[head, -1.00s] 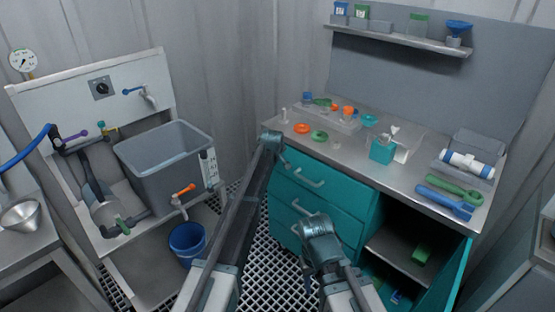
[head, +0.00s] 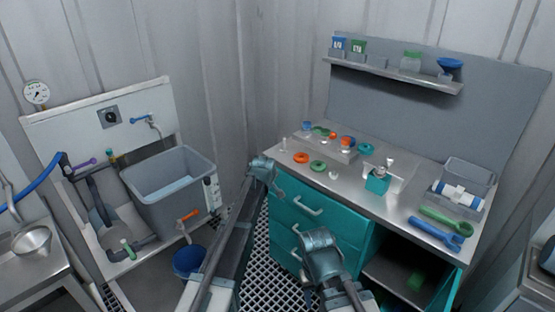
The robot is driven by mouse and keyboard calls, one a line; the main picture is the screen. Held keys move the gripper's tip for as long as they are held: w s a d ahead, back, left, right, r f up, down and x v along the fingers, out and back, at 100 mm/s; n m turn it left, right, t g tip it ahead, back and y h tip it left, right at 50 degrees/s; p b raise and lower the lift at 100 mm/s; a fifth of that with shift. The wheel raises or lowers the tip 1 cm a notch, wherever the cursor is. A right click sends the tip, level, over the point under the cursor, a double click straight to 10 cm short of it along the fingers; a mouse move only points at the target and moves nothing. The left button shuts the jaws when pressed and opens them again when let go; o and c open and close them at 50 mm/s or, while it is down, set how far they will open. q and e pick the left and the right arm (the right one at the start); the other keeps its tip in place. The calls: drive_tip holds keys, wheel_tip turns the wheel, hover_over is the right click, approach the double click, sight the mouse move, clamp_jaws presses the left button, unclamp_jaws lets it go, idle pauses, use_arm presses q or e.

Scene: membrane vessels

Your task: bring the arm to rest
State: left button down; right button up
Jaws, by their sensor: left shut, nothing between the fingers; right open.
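My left arm reaches up the middle of the head view, and its gripper (head: 279,190) is shut and empty in front of the teal drawers. My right gripper (head: 308,278) is lower and to the right, in front of the lower drawers, with its fingers small and partly hidden by its own wrist; it is open. Both grippers appear apart from the workbench (head: 395,205). A white and blue cylinder (head: 459,194) lies in a grey cradle on the bench, with a green wrench (head: 445,219) and a blue wrench (head: 436,233) in front.
Orange and green rings, a teal holder (head: 377,183) and small parts stand on the bench. A shelf (head: 395,75) hangs above. An open cabinet (head: 400,270) is below right. A grey tub (head: 168,198) and blue bucket (head: 187,261) are at left.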

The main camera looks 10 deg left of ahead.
use_arm(q)
drive_tip(key=s+d+r+m+g+p, duration=0.1)
drive_tip(key=s+d+m+g+p, duration=0.1)
drive_tip(key=s, duration=1.1)
drive_tip(key=s+d+r+m+g+p, duration=0.2)
drive_tip(key=s+m, duration=0.4)
drive_tip(key=s, duration=0.8)
drive_tip(key=s+d+r+m+g+y+p, duration=0.1)
drive_tip(key=s+m+p, duration=0.4)
drive_tip(key=s, duration=0.8)
drive_tip(key=d+g, duration=0.1)
drive_tip(key=g, duration=0.1)
drive_tip(key=shift+s+r+g, duration=0.3)
drive_tip(key=shift+r+g, duration=0.05)
drive_tip(key=shift+g, duration=0.05)
